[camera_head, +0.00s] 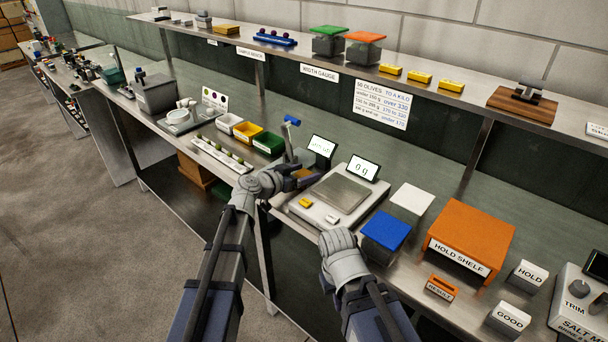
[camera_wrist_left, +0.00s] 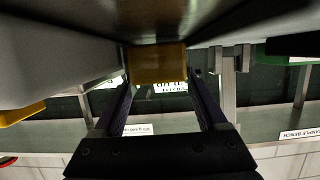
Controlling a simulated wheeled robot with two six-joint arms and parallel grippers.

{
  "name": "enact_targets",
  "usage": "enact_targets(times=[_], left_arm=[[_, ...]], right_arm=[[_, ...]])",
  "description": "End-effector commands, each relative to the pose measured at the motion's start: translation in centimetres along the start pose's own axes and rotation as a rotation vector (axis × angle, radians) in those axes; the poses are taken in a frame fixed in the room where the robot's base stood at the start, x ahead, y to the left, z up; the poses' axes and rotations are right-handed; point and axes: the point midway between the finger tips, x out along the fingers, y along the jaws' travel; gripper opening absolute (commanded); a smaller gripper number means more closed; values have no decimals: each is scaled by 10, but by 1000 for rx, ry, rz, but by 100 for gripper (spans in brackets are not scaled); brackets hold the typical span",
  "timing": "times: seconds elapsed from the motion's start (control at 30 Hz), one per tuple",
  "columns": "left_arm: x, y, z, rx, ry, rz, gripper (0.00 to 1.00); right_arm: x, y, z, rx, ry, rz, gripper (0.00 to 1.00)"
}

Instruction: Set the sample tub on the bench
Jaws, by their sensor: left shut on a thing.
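My left gripper (camera_head: 300,176) is over the bench, just left of the scale. It is shut on a small amber tub (camera_wrist_left: 158,64), which sits between both fingers in the left wrist view. In the head view only part of this tub (camera_head: 303,173) shows beside the fingers; its underside is hidden, so I cannot tell whether it touches anything. The steel bench (camera_head: 322,227) runs below the shelf. My right gripper (camera_head: 340,258) is lower, in front of the scale and blue-lidded tub; its fingers are hidden behind the wrist.
White, yellow and green bins (camera_head: 268,143) stand to the left, behind a strip of olives (camera_head: 222,155). A blue-lidded tub (camera_head: 385,230) and orange hold shelf (camera_head: 468,235) stand right.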

Motion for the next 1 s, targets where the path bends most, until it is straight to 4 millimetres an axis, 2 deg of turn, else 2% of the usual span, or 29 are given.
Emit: enact_targets(times=[0.07, 0.1, 0.3, 0.67, 1.0], left_arm=[[1, 0, 4, 0, 0, 0, 13], [1, 0, 4, 0, 0, 0, 76], [1, 0, 2, 0, 0, 0, 98], [-4, 0, -2, 0, 0, -1, 100], [-72, 2, -3, -1, 0, -3, 100]], right_arm=[[4, 0, 0, 0, 0, 0, 0], [4, 0, 0, 0, 0, 0, 0], [3, 0, 0, 0, 0, 0, 0], [-3, 0, 0, 0, 0, 0, 0], [-24, 2, 1, 0, 0, 0, 0]])
